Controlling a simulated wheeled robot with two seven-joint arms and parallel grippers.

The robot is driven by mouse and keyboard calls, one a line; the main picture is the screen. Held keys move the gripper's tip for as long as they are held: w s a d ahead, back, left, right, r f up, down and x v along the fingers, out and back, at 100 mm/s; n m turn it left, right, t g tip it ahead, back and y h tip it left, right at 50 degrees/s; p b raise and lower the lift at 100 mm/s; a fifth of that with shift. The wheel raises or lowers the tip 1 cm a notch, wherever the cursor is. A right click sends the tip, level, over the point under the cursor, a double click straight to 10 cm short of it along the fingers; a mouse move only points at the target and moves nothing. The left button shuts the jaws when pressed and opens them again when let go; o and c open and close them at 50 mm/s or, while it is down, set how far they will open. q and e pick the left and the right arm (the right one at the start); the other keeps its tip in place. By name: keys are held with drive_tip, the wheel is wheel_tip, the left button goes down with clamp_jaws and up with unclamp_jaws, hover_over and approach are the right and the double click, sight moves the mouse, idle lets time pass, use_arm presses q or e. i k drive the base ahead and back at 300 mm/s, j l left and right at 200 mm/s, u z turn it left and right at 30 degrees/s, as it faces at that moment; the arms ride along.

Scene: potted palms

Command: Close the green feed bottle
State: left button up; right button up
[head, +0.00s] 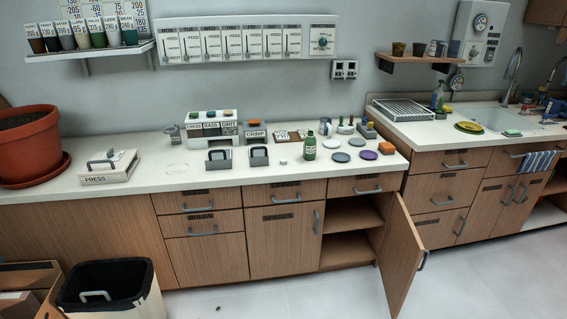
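The green feed bottle (310,149) stands upright on the counter, right of centre, near the front edge. Its neck is narrow, and at this size I cannot tell whether a cap is on it. A small white round piece (283,162) lies on the counter just left of the bottle; it may be a cap. Several flat discs lie right of the bottle, among them a grey-blue one (341,157) and a purple one (368,155). Neither of my grippers is in view.
Below, a cabinet door (401,255) hangs open into the floor space. A black-lined bin (105,285) stands at front left. The counter's middle left is mostly clear.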

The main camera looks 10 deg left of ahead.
sight(309, 145)
drive_tip(key=i+z, duration=0.1)
drive_tip(key=i, duration=0.35)
drive_tip(key=i+z, duration=0.1)
drive_tip(key=i, duration=0.4)
drive_tip(key=i+j+z, duration=0.15)
drive_tip(key=i, duration=0.3)
drive_tip(key=i+j+z, duration=0.1)
drive_tip(key=i, duration=0.4)
drive_tip(key=i+j+z, duration=0.1)
drive_tip(key=i, duration=0.35)
drive_tip(key=j, duration=0.1)
